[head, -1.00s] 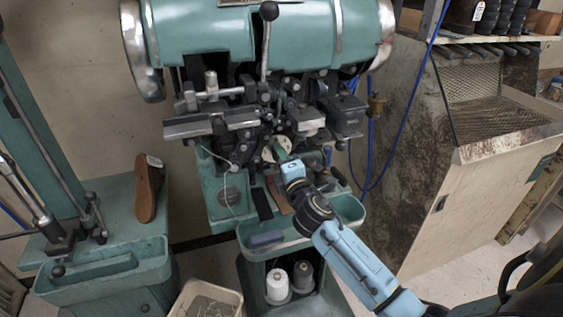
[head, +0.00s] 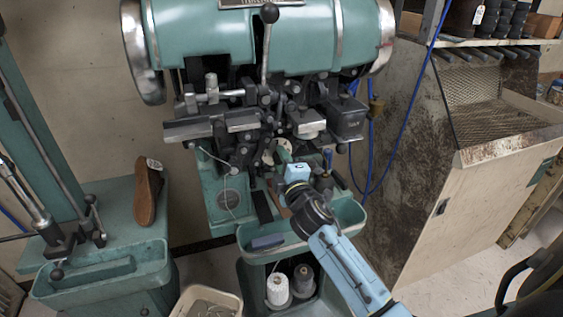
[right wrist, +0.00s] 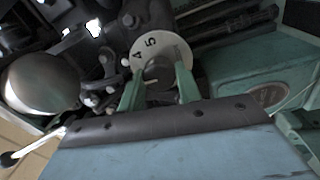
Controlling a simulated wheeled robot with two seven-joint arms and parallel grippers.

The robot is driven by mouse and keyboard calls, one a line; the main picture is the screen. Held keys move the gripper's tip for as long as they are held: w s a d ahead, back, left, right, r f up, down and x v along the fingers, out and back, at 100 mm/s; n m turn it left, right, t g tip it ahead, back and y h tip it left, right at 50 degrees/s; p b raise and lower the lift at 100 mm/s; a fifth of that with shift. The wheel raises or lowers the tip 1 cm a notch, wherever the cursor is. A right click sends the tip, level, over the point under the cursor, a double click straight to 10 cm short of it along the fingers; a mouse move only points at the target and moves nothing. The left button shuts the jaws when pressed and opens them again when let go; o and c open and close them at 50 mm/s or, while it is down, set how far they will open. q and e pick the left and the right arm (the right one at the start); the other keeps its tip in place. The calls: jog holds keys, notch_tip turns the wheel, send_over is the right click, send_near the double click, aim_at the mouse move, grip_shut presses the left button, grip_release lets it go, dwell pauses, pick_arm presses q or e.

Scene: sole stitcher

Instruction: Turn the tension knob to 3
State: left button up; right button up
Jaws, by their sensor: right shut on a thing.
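The tension knob (right wrist: 158,72) is a dark round grip in the middle of a pale dial. The dial (right wrist: 178,46) shows the figures 4 and 5 in the right wrist view; its other marks are hidden, and I cannot tell the setting. My right gripper (right wrist: 158,80) has its two green fingers on either side of the knob, shut on it. In the head view my right gripper (head: 284,154) reaches the front of the green stitching machine (head: 215,35), where it hides most of the dial. My left gripper is not in view.
Dark levers and metal arms (head: 300,110) crowd close around the dial. A green tray (head: 345,212) lies below my right gripper, above thread cones (head: 277,290). A brown shoe sole (head: 147,195) lies on the left stand. A rusty-sided cabinet (head: 425,165) stands at right.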

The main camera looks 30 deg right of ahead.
jog(key=o, duration=1)
jog(key=shift+s, duration=0.1)
jog(key=r+v, duration=0.1)
jog(key=v, duration=1.2)
jog(key=shift+f+b, duration=0.35)
jog(key=shift+f, duration=0.15)
jog(key=shift+s, duration=0.1)
